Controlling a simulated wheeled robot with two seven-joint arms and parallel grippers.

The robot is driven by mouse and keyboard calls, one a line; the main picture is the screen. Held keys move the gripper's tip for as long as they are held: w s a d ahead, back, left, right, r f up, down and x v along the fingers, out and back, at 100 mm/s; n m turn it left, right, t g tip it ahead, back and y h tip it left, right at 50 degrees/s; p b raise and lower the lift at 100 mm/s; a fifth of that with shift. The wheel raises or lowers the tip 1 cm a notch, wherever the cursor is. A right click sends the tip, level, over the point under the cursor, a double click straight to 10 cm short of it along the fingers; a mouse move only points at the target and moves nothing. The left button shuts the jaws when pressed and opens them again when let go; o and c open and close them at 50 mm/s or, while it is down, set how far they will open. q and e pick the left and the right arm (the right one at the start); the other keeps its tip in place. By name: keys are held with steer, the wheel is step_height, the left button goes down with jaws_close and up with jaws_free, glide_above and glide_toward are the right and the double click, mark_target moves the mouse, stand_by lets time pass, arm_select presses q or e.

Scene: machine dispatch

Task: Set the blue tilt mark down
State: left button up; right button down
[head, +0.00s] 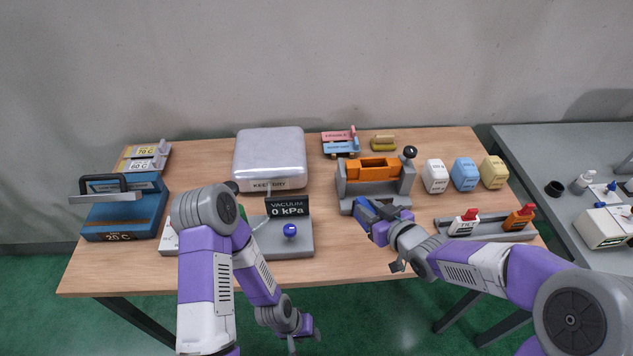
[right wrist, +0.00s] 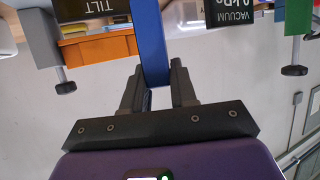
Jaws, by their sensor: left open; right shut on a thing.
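The blue tilt mark (head: 365,209) is a blue bar held in front of the orange-and-grey fixture (head: 372,188). My right gripper (head: 374,224) is shut on it. In the right wrist view the blue mark (right wrist: 152,42) stands between the two fingers of the right gripper (right wrist: 158,78), and its far end runs out of the picture. I cannot tell whether the mark touches the table. In that view a black TILT sign (right wrist: 92,10) hangs by the orange part. My left gripper (head: 303,338) is open and empty, low in front of the table's front edge.
The vacuum stand (head: 288,207), with a blue knob (head: 290,230), is left of the mark. White (head: 434,176), blue (head: 464,174) and yellow (head: 492,172) blocks stand right of the fixture. A rack (head: 485,228) with red and orange pieces is at right front. Bare wood lies between stand and fixture.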

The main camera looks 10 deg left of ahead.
steer(key=f, duration=0.3)
steer(key=f+b, duration=0.1)
steer(key=f, duration=0.1)
steer(key=shift+s+f, duration=0.2)
steer(key=shift+s, duration=0.1)
step_height(320, 180, down, 4)
steer(key=shift+f+b, duration=0.15)
steer(key=shift+b, duration=0.35)
steer(key=c, duration=0.9)
jaws_free()
steer(key=b+v, duration=0.6)
steer(key=v, duration=0.6)
